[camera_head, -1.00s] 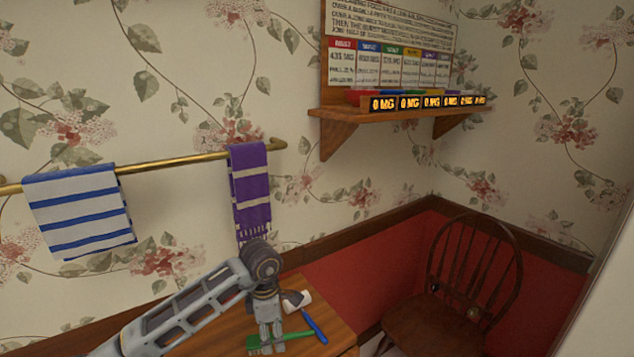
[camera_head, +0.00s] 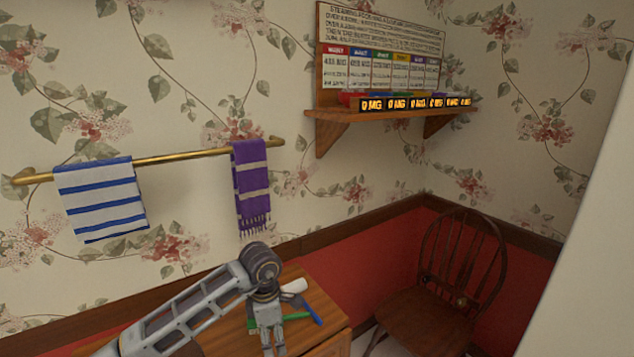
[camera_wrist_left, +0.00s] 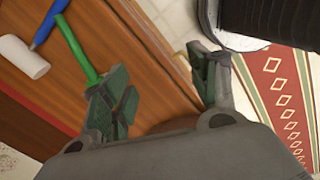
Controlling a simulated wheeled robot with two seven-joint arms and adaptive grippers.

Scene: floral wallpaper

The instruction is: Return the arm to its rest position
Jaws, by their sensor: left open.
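My left arm comes in from the lower left in the head view. Its gripper (camera_head: 272,345) points down over the front of the small wooden table (camera_head: 325,325). In the left wrist view the two fingers of the left gripper (camera_wrist_left: 160,85) stand apart with nothing between them. Below them are the table's edge and the floor. My right gripper is not in view.
On the table lie a green-handled item (camera_wrist_left: 75,45), a blue-handled item (camera_head: 312,312) and a white cylinder (camera_wrist_left: 22,57). A wooden chair (camera_head: 440,300) stands to the right. A towel bar (camera_head: 190,155) and a shelf (camera_head: 400,112) are on the wall. A red patterned rug (camera_wrist_left: 275,90) lies on the floor.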

